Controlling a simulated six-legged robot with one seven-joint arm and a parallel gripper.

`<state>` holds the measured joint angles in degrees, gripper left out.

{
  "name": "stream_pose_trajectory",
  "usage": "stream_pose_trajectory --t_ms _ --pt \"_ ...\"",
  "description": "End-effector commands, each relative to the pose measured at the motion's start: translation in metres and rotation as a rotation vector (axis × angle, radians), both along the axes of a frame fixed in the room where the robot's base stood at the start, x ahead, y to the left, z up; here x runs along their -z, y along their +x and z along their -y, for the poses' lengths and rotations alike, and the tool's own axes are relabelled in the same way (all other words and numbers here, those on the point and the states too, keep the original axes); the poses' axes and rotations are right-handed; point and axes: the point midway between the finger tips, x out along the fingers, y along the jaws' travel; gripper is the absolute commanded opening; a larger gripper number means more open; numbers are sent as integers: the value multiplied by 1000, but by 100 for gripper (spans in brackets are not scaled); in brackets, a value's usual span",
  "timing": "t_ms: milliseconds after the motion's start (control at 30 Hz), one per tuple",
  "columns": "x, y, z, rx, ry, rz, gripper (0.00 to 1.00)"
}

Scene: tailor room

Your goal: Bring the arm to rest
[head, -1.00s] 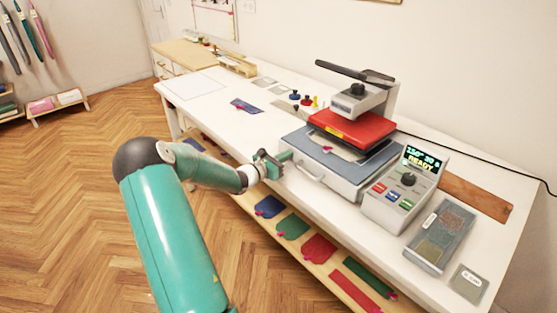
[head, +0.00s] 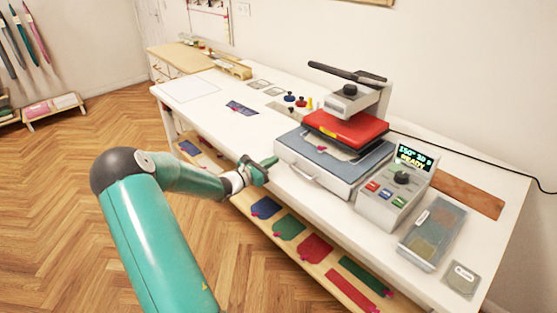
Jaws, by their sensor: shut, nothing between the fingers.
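My arm reaches from the bottom left toward the front edge of the white table (head: 205,122). My gripper (head: 268,163) is shut and empty. In the picture it lies at the table's front edge, just left of the heat press (head: 330,170). I cannot tell whether it touches the table. The press has a red upper plate (head: 345,128) raised above its grey-blue lower bed, with a light piece and a small pink patch on the bed.
A control box (head: 395,195) with a lit display stands right of the press, beside a grey tray (head: 432,235). A lower shelf (head: 245,207) holds several coloured fabric pieces. A dark blue piece (head: 241,108) lies on the table. The wooden floor (head: 60,200) at left is clear.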

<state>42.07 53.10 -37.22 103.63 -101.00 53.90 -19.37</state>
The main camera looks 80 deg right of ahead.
Motion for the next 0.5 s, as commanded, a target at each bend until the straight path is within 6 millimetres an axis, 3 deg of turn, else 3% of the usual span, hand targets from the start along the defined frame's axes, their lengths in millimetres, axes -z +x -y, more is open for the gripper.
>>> stream_pose_trajectory --t_ms 300,500 --pt "1 46 -46 -3 2 1 0" --pt "1 62 -64 -1 1 0 0"
